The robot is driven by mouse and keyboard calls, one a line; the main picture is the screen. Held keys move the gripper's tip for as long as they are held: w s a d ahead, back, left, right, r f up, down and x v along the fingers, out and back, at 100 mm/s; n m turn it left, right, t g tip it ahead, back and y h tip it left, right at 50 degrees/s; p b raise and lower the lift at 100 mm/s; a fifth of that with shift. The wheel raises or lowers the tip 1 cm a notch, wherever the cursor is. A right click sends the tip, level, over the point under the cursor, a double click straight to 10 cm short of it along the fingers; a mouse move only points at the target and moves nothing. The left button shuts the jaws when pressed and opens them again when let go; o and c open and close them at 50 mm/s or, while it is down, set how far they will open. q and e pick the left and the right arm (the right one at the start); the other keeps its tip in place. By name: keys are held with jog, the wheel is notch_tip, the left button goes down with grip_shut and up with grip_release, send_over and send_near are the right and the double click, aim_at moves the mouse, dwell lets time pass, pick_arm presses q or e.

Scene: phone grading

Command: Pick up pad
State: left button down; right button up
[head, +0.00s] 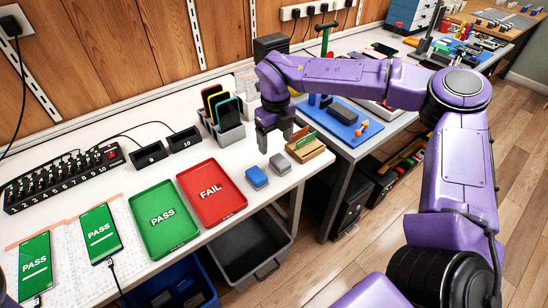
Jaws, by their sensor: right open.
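Two small pads lie on the white bench in the head view. One is a blue pad with a grey layer (257,177). The other is a grey pad (280,164) just to its right. My right gripper (274,145) points down above and behind the pads. Its two dark fingers are spread, with nothing between them. It is apart from both pads. My left gripper does not show.
Right of the pads is a wooden holder (304,149). Left are the red FAIL tray (212,191) and green PASS tray (163,217). A phone rack (231,133) stands behind. Below the front edge is a dark bin (250,270).

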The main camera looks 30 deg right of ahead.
aim_at(280, 160)
jog(key=f, duration=0.3)
jog(key=d+f, duration=0.1)
jog(key=f, duration=0.1)
jog(key=s+f, duration=0.1)
jog(key=f, duration=0.2)
jog(key=shift+d+f+p, duration=0.15)
jog(key=shift+f+p, duration=0.2)
jog(key=c, duration=1.1)
